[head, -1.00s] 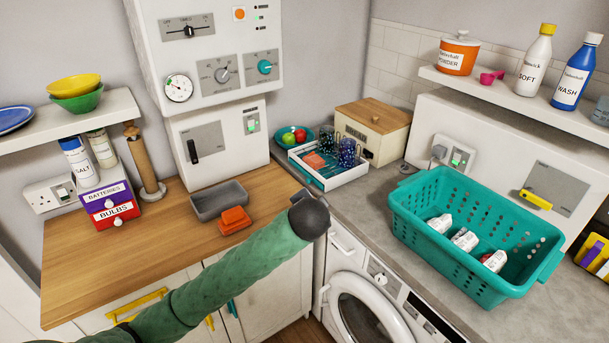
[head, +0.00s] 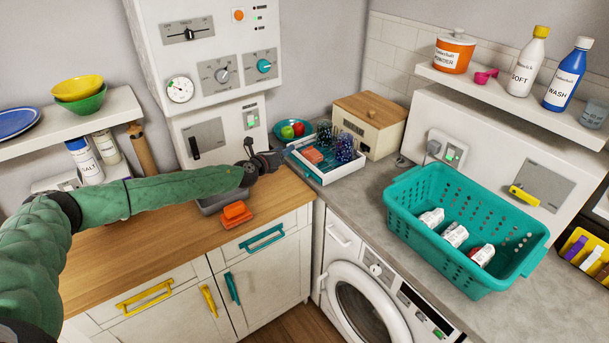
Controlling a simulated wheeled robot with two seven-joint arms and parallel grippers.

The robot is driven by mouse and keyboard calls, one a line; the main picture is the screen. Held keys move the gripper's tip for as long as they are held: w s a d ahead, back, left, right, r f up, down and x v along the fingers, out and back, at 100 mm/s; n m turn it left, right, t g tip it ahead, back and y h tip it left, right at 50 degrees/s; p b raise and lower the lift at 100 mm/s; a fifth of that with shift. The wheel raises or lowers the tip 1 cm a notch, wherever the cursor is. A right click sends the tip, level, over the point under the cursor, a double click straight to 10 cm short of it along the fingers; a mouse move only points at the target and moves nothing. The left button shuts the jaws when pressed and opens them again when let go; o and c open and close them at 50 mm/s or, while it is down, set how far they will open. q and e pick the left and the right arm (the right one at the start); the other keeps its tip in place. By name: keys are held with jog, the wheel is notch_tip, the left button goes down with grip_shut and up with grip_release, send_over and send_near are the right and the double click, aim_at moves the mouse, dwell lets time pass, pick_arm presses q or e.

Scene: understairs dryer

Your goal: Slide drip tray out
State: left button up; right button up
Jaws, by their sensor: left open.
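No part is labelled as a drip tray. A shallow grey tray (head: 212,207) lies on the wooden counter below the white wall unit, and my left forearm hides much of it. A white-walled tray with a teal front edge (head: 304,166) stands at the counter corner, holding dark patterned glasses (head: 344,147) and an orange block (head: 313,155). My left gripper (head: 271,160) is open and empty, dark, pointing right. In the picture it lies between the grey tray's right end and the white tray; contact cannot be told. My right gripper is not in view.
An orange dish (head: 236,214) sits in front of the grey tray. A teal bowl of fruit (head: 293,129) and a wooden-lidded box (head: 368,122) stand behind the white tray. A teal basket (head: 465,230) fills the right counter. The wooden counter's front left is clear.

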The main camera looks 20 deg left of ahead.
aim_at(305, 173)
pick_arm(q)
jog(key=s+f+m+g+h, duration=0.1)
jog(key=f+m, duration=0.1)
jog(key=s+d+f+m+g+h, duration=0.1)
jog(key=f+m+g, duration=0.1)
jog(key=m, duration=0.1)
jog(key=s+d+f+m+g+h, duration=0.1)
jog(key=f+m, duration=0.2)
jog(key=shift+g, duration=0.4)
jog(key=shift+s+d+f+m, duration=0.15)
jog(key=shift+s+f+m, duration=0.1)
jog(key=shift+m, duration=0.15)
jog(key=shift+d+g, duration=0.15)
jog(key=shift+g, duration=0.15)
jog(key=p+x, duration=0.1)
jog(key=x, duration=0.4)
jog(key=shift+w+d+p, duration=0.15)
jog(key=shift+d+p, duration=0.05)
jog(key=shift+p, duration=0.1)
jog(key=shift+x, duration=1.1)
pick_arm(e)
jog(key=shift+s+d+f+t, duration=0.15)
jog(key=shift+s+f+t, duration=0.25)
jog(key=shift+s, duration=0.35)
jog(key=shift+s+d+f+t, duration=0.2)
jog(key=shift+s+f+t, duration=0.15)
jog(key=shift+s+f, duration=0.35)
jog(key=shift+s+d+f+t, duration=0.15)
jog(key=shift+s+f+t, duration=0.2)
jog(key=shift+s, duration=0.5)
